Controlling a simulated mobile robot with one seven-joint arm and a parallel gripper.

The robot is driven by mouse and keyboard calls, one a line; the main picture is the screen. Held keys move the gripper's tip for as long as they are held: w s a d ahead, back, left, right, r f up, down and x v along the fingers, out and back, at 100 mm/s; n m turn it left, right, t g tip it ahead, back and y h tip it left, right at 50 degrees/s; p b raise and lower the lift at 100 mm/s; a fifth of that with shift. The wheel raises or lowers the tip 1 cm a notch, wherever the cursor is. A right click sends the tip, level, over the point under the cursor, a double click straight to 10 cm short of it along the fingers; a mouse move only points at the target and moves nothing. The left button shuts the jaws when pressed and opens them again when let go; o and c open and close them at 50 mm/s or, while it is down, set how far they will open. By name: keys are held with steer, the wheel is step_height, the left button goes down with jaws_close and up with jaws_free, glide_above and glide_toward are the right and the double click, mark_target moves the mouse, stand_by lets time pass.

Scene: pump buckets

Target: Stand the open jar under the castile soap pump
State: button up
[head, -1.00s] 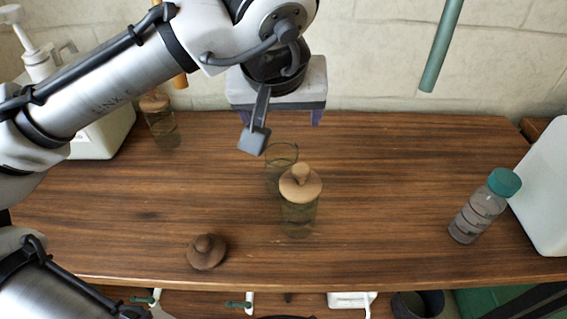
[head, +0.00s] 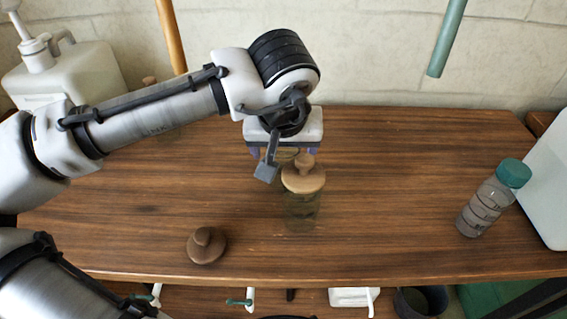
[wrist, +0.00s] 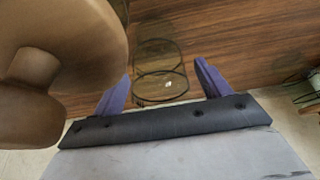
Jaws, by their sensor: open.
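The open glass jar (wrist: 160,58) shows between my spread finger pads in the wrist view. In the head view it is mostly hidden behind my gripper and the lidded jar. My gripper (head: 284,153) (wrist: 163,74) is open and low over the jar, one purple finger on each side; contact cannot be told. A white pump jug (head: 72,75) stands at the back left, partly behind my arm. Its label is too small to read, so I cannot tell whether it is the castile soap.
A lidded glass jar (head: 303,208) stands just in front of my gripper; its wooden lid (wrist: 75,45) looms close in the wrist view. A loose wooden lid (head: 206,245) lies front left. A teal-capped bottle (head: 490,203) and white container (head: 549,180) stand right. The table's centre right is clear.

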steer(key=shift+x, duration=1.15)
steer(key=shift+r, duration=0.1)
steer(key=c, duration=1.4)
